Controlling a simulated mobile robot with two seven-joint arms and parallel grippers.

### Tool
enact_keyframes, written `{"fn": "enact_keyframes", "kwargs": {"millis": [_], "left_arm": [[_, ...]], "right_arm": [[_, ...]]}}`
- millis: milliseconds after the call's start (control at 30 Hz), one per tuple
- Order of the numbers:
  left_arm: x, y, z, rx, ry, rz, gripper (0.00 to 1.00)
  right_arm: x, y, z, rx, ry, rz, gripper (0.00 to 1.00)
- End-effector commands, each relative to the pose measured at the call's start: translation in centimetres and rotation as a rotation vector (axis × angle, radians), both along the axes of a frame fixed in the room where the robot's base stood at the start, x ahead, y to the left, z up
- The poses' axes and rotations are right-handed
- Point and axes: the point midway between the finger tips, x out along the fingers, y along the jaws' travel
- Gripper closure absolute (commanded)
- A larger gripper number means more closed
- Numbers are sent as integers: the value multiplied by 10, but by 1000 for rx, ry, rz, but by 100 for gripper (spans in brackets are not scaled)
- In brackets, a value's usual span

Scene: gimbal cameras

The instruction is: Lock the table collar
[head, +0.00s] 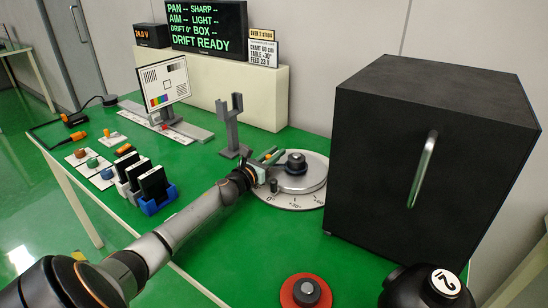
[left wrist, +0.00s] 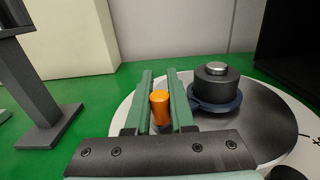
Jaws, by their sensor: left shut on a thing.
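The round turntable (head: 312,180) has a pale outer ring with angle marks and a raised grey disc with a black hub (head: 296,161). In the left wrist view the hub (left wrist: 216,82) has a dark blue collar (left wrist: 215,104) round its foot. My left gripper (head: 270,156) reaches over the turntable's left side. Its green fingers stand either side of an orange peg (left wrist: 159,106) and are shut on it, left of the hub. What the peg joins at its foot is hidden. My right gripper is out of view.
A large black box (head: 385,150) with a handle stands right of the turntable. A red disc with a black knob (head: 306,291) is at the front. The display reads "DRIFT READY".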

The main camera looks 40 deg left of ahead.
Motion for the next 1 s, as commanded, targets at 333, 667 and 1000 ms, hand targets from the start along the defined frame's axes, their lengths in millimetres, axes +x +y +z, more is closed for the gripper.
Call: {"fn": "enact_keyframes", "kwargs": {"millis": [333, 667, 1000], "left_arm": [[0, -1, 1, -2, -1, -6, 72], [0, 0, 0, -1, 0, -4, 48], [-12, -1, -1, 0, 3, -4, 48]], "right_arm": [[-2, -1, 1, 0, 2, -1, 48], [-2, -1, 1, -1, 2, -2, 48], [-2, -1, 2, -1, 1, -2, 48]]}}
